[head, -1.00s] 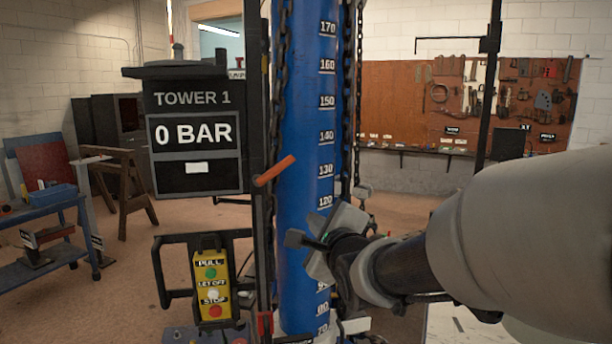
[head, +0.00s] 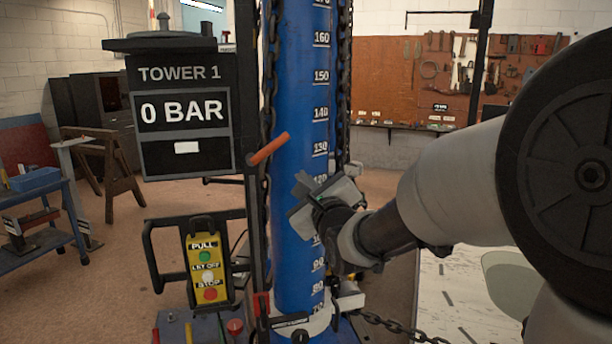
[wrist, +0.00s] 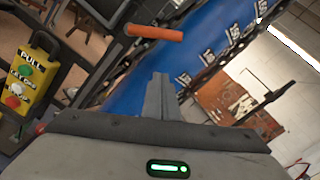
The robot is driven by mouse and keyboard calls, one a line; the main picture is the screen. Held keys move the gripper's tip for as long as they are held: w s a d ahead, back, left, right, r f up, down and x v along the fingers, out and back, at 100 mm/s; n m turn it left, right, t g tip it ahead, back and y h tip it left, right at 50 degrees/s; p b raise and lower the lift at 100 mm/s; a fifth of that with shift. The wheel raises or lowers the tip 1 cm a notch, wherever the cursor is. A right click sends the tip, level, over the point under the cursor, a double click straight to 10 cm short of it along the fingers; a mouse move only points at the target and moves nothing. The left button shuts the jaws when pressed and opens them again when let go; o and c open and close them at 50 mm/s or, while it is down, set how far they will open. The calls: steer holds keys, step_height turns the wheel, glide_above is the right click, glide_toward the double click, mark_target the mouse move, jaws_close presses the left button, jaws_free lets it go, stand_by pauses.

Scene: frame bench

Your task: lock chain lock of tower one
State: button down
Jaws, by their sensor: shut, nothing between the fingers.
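The blue tower column (head: 301,110) with white height marks stands in the middle of the head view, beside the TOWER 1 sign (head: 179,73) that reads 0 BAR. An orange lever handle (head: 269,148) sticks out at the column's left side, tilted up to the right. It also shows in the wrist view (wrist: 154,33). Dark chains (head: 345,90) hang along the column. My gripper (head: 303,197) is shut and empty in front of the column, below and right of the handle and apart from it. The lock part behind the handle is hard to make out.
A yellow button box (head: 206,268) with green, white and red buttons hangs in a black frame left of the column. A blue bench (head: 45,218) and a wooden sawhorse (head: 105,165) stand at the left. A tool board (head: 450,85) is on the back wall.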

mark_target(268, 146)
steer(key=w+a+r+p, duration=0.2)
steer(key=w+a+r, duration=0.1)
steer(key=w, duration=0.4)
steer(key=shift+a+r+p, duration=0.3)
steer(key=shift+a+p, duration=0.05)
steer(key=shift+a, duration=0.45)
